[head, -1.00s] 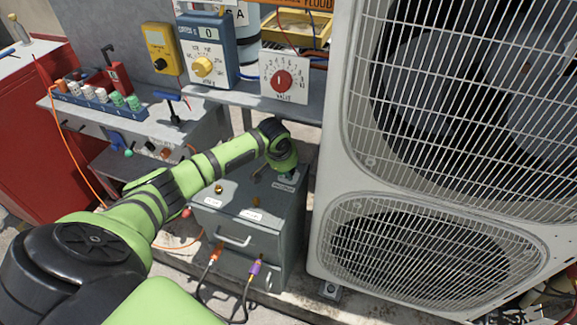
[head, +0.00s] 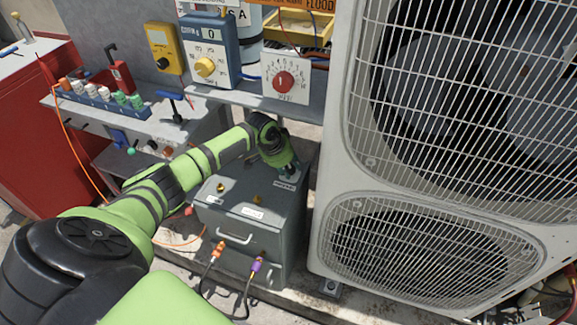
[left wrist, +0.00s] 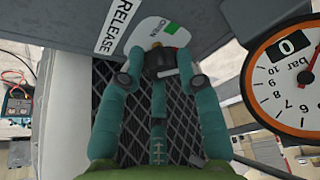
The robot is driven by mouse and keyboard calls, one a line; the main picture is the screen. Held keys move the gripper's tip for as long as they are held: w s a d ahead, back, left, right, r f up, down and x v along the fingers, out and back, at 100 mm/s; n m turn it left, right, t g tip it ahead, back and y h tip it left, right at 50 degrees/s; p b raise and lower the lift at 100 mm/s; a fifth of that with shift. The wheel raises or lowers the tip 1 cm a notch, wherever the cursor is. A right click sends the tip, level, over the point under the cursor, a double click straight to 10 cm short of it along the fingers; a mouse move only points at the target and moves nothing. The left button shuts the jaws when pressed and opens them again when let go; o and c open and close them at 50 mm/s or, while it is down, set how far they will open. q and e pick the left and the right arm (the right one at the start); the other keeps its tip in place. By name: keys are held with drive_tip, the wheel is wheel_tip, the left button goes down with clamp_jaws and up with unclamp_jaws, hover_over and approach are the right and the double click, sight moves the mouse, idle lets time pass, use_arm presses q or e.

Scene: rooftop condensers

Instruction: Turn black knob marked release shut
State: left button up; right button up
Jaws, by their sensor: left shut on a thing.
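The black knob (left wrist: 160,62) sits in front of a round plate (left wrist: 160,32) with a green part marked OPEN and a red part at its edge. A white RELEASE label (left wrist: 116,26) is beside the plate. My left gripper (left wrist: 160,72) has teal fingers on both sides of the knob and is shut on it. The fingers and palm hide part of the knob. In the head view my left gripper (head: 290,172) reaches down to the grey cabinet (head: 240,215), near its back right top corner, and hides the knob. My right gripper is not in view.
A large condenser with fan grilles (head: 345,120) stands close to the right of the cabinet. A pressure gauge (left wrist: 292,70) is near the gripper. A shelf with a red-knobbed dial box (head: 284,98) is behind. An orange cable (head: 75,150) hangs at left.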

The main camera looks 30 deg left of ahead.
use_arm(q)
drive_tip(key=shift+s+a+f, duration=0.15)
drive_tip(key=shift+s+f, duration=0.25)
drive_tip(key=o, duration=1.1)
drive_tip(key=shift+w+a+r, duration=0.1)
drive_tip(key=shift+w+r, duration=0.1)
